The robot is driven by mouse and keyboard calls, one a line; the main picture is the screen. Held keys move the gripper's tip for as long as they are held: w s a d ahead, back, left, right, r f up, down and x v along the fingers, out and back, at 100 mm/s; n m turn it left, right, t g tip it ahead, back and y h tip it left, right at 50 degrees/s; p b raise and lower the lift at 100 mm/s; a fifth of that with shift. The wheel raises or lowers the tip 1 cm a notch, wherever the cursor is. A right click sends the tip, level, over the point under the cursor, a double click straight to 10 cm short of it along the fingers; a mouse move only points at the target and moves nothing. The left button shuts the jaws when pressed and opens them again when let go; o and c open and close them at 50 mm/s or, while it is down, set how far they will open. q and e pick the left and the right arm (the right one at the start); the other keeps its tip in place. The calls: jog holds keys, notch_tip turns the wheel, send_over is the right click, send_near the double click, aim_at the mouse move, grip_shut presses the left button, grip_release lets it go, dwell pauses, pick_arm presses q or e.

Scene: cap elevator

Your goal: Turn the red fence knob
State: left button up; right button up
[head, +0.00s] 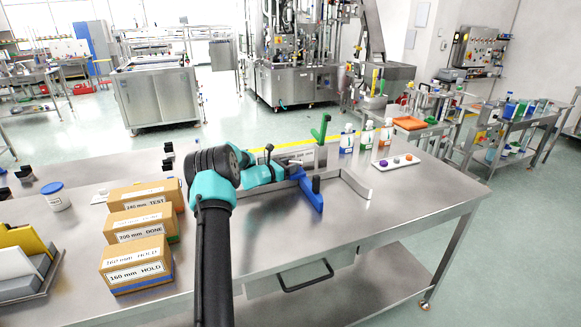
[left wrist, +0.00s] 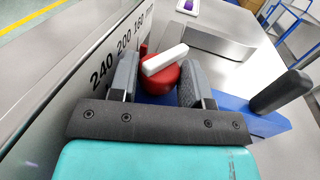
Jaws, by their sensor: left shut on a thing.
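The red fence knob (left wrist: 160,82), with a white bar across its top, shows in the left wrist view. My left gripper (left wrist: 157,78) is shut on the knob, with one grey finger on each side. In the head view the left gripper (head: 292,164) is at the fence in the middle of the bench, and the knob is hidden there. A blue fence piece (head: 309,194) with a black handle (left wrist: 283,91) lies just right of the gripper. A scale (left wrist: 122,50) reading 240, 200, 160 runs beside the knob. My right gripper is not seen.
Labelled cardboard boxes (head: 137,263) stand left of my arm. Several bottles (head: 366,137), a white tray of caps (head: 395,161) and an upright green part (head: 320,128) are at the back. A curved metal guide (head: 357,185) lies right. The bench's front right is clear.

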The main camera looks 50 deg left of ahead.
pick_arm(q)
jog(key=o, duration=0.6)
jog(key=shift+s, duration=0.15)
jog(key=s, duration=0.5)
jog(key=s+a, duration=0.1)
jog(key=s, duration=0.5)
jog(key=s+a, duration=0.1)
jog(key=s, duration=0.5)
